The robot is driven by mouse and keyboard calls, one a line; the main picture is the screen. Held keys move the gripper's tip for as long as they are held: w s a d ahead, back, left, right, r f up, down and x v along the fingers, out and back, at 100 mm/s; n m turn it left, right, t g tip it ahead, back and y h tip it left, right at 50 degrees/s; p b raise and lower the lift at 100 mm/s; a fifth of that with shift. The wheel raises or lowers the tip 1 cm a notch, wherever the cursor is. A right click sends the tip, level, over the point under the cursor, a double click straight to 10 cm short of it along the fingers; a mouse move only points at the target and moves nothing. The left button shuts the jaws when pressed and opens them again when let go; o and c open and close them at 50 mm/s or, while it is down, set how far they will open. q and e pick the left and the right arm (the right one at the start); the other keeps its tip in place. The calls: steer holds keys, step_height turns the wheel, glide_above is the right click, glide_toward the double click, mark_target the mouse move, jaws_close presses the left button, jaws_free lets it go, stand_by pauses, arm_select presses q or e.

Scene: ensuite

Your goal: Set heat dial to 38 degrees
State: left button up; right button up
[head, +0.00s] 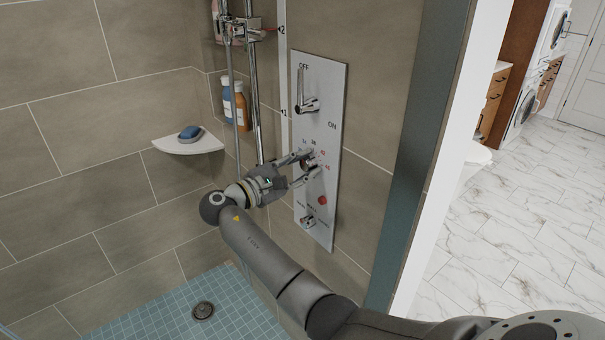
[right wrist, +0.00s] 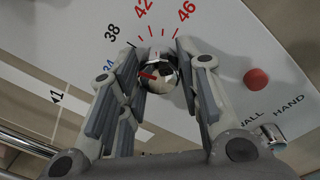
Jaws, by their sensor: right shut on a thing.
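The heat dial (right wrist: 158,75) is a small shiny round knob on the white shower panel (head: 330,110). It also shows in the head view (head: 308,164), partly covered by my fingers. The scale around it reads 34, 38, 42 and 46, the last two in red. A short red mark on the knob points left, to the 34 side; its exact reading is unclear. My right gripper (head: 309,166) is shut on the dial, one finger on each side, as the right wrist view (right wrist: 158,60) shows. My left gripper is out of view.
A lever (head: 306,104) stands above the dial between OFF and ON. A red button (right wrist: 256,79) and a lower knob (head: 308,222) sit below it. The shower pole (head: 256,100), bottles (head: 240,105) and corner shelf (head: 190,145) are to the left.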

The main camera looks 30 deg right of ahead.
steer(key=shift+f+m+b, duration=0.1)
steer(key=shift+m+b, duration=0.7)
steer(key=shift+m, duration=0.4)
steer(key=o, duration=1)
steer(key=a, duration=0.8)
steer(key=s+a, duration=0.1)
steer(key=a, duration=0.3)
steer(key=shift+s+f, duration=0.1)
steer(key=shift+f, duration=0.05)
